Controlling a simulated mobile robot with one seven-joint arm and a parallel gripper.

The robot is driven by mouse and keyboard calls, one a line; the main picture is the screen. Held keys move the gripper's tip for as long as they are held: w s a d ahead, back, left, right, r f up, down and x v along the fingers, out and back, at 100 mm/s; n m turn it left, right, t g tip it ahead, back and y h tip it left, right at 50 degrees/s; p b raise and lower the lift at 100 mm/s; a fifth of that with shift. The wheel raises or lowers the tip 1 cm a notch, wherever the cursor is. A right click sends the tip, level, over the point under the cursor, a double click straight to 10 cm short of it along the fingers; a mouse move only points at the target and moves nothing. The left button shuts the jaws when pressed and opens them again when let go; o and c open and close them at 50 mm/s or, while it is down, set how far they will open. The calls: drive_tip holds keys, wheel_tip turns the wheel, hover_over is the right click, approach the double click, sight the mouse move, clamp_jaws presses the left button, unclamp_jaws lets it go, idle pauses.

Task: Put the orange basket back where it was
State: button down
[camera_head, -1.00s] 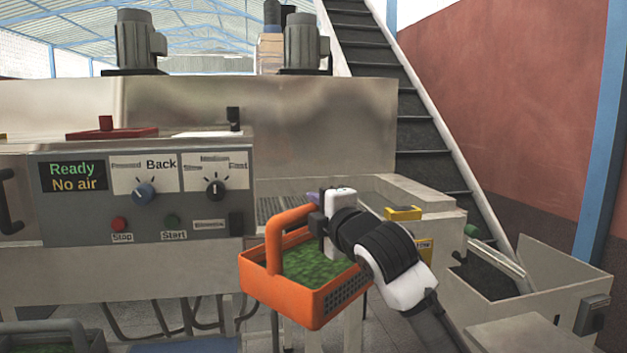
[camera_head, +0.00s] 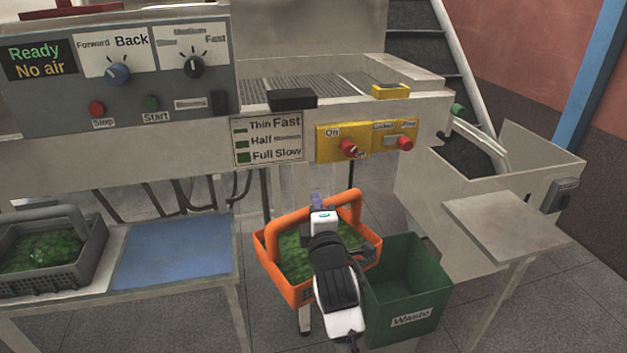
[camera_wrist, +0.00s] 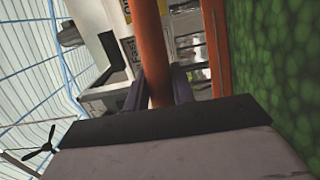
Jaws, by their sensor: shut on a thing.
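The orange basket (camera_head: 290,287) is full of green pieces and hangs in the air in front of the machine, in the middle of the head view. My gripper (camera_head: 320,203) is shut on the basket's arched handle. In the wrist view the handle (camera_wrist: 151,60) runs between the fingers of my gripper (camera_wrist: 158,90), with the green contents (camera_wrist: 270,60) to the right. The basket overlaps the green waste bin (camera_head: 410,290) in the head view; I cannot tell whether they touch. My arm hides part of the basket's right side.
A low table (camera_head: 225,250) at left carries a blue mat (camera_head: 172,250), which is bare, and a grey basket (camera_head: 75,275) of green pieces. The machine's control panel (camera_head: 120,75) is above. A small side table (camera_head: 505,225) at right is empty.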

drive_tip(key=s+d+f+m+h, duration=0.1)
drive_tip(key=s+f+m+h, duration=0.1)
drive_tip(key=f, duration=1.3)
drive_tip(key=s+d+f+m+h, duration=0.2)
drive_tip(key=f+h, duration=0.2)
drive_tip(key=f, duration=1.1)
drive_tip(key=shift+g+h, duration=0.4)
